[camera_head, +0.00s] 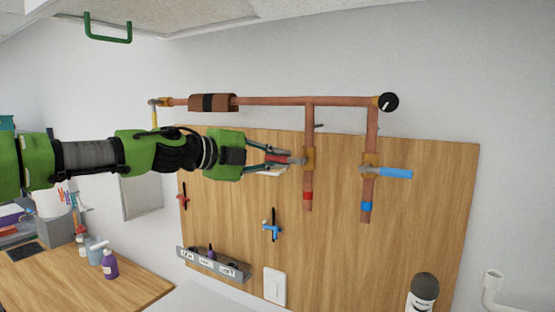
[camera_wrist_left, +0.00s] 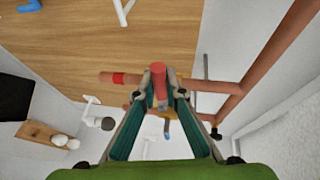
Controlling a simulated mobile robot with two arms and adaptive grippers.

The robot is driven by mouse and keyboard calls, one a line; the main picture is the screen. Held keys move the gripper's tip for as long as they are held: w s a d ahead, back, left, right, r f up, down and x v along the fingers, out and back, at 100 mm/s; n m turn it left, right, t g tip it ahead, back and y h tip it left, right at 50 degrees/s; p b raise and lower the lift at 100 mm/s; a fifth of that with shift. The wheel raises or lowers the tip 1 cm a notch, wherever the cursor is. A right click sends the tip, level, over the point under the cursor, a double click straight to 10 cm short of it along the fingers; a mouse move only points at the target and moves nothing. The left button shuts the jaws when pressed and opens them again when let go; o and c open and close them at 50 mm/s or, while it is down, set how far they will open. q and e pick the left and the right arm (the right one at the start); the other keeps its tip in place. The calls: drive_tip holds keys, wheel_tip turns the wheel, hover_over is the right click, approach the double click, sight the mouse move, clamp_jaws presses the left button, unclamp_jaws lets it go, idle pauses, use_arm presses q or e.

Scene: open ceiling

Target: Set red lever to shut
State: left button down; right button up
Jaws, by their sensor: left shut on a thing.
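The red lever (camera_head: 279,158) sits on a brass valve (camera_head: 309,159) on a vertical copper pipe with a red band. It points left, roughly square across the pipe. My left gripper (camera_head: 293,158) reaches in from the left and is shut on the red lever. In the left wrist view the red lever (camera_wrist_left: 158,82) stands between the two fingers (camera_wrist_left: 159,90), and the fingers partly hide the valve behind it. My right gripper is in no view.
A blue lever (camera_head: 396,173) sits on the parallel pipe at right, pointing right. A horizontal copper pipe (camera_head: 270,101) with a black knob (camera_head: 388,102) runs above. The wooden board (camera_head: 430,220) is behind. A grey rack (camera_head: 214,264) and white switch (camera_head: 275,287) are below.

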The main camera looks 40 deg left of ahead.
use_arm(q)
drive_tip(key=c, duration=2.1)
unclamp_jaws()
drive_tip(key=shift+r, duration=0.1)
drive_tip(key=v, duration=1.2)
